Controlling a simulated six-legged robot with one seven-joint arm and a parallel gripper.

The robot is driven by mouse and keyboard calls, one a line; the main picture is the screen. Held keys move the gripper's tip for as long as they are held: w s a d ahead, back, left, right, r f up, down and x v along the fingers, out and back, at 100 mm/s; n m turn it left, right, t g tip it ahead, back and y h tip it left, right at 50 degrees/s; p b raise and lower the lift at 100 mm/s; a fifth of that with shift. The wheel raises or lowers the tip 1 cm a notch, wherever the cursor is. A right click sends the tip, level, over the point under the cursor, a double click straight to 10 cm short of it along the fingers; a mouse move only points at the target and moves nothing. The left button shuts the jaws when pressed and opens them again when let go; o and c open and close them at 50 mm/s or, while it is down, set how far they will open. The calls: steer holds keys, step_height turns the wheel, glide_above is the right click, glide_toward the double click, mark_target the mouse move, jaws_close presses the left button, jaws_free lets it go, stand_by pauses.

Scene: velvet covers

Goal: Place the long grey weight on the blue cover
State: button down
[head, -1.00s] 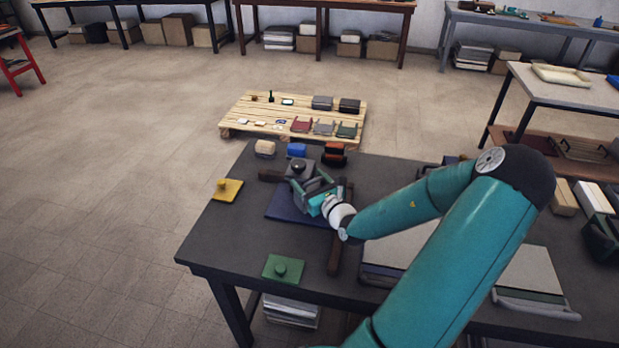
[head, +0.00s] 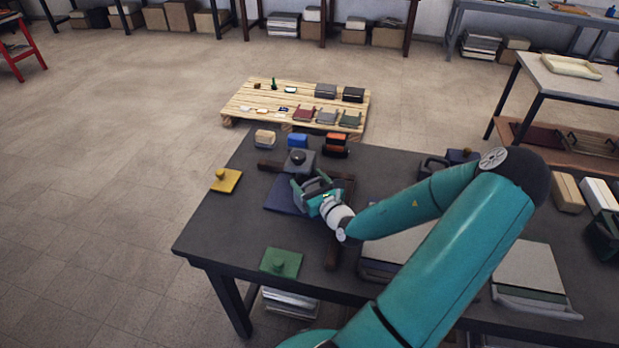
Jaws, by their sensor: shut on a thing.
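The blue cover (head: 280,194) lies flat and dark blue on the dark table, partly hidden under my gripper. My gripper (head: 306,186) is over the cover's far right part, just nearer than a grey block with a black knob (head: 301,162). It is shut on a greyish thing, which I take to be the long grey weight; the jaws hide most of it. I cannot tell whether it touches the cover.
Brown bars (head: 333,250) lie around the cover. A yellow knobbed piece (head: 226,181) and a green knobbed piece (head: 281,262) lie left and front. Tan, blue (head: 297,141) and orange-black blocks stand behind.

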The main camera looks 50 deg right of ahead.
steer(key=shift+w+d, duration=0.1)
steer(key=shift+d, duration=0.05)
steer(key=shift+c, duration=1)
jaws_free()
steer(key=shift+f, duration=0.25)
steer(key=shift+r, duration=0.15)
steer(key=v, duration=0.7)
steer(key=shift+s, duration=0.35)
